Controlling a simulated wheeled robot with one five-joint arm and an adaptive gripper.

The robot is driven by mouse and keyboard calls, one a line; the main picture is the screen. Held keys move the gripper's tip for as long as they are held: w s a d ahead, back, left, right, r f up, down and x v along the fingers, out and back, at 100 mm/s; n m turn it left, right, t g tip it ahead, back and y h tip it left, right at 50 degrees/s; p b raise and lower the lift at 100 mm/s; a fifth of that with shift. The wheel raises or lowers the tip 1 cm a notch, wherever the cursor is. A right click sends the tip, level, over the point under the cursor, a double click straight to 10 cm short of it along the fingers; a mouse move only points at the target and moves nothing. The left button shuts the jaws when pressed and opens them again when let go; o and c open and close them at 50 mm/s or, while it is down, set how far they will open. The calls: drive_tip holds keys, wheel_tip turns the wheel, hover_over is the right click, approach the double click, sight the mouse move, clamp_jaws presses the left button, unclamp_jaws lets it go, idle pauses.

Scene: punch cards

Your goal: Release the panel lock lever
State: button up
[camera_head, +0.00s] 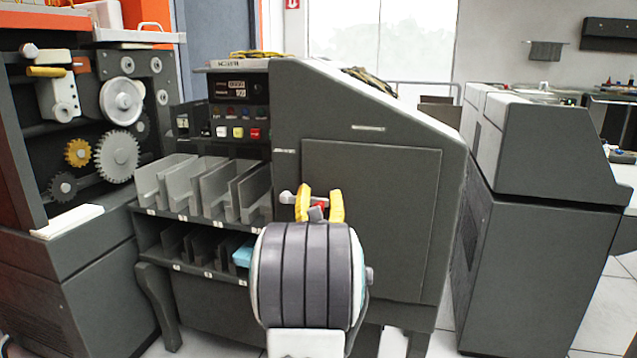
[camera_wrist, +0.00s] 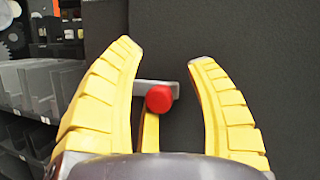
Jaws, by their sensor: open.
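The panel lock lever shows in the wrist view as a grey bar (camera_wrist: 172,88) with a round red knob (camera_wrist: 160,98), in front of the dark panel. In the head view its pale grey end (camera_head: 288,197) sticks out left of my gripper (camera_head: 320,193), and a bit of red shows between the fingers. My gripper (camera_wrist: 165,54) is open, with one yellow finger on each side of the red knob. A gap shows between the knob and each finger. The panel (camera_head: 385,205) is a flat, dark cover on the machine's side. My wrist hides its lower left part in the head view.
Left of the panel, the machine has upper card slots (camera_head: 205,190) and a lower rack with a blue item (camera_head: 243,256). Gears (camera_head: 117,156) stand on a unit at far left. Another dark cabinet (camera_head: 540,230) stands at right, with a floor gap between.

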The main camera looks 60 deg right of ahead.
wheel_tip(320, 180, up, 9)
drive_tip(key=shift+r, duration=0.2)
idle(0.3)
drive_tip(key=shift+s+a, duration=0.15)
idle(0.4)
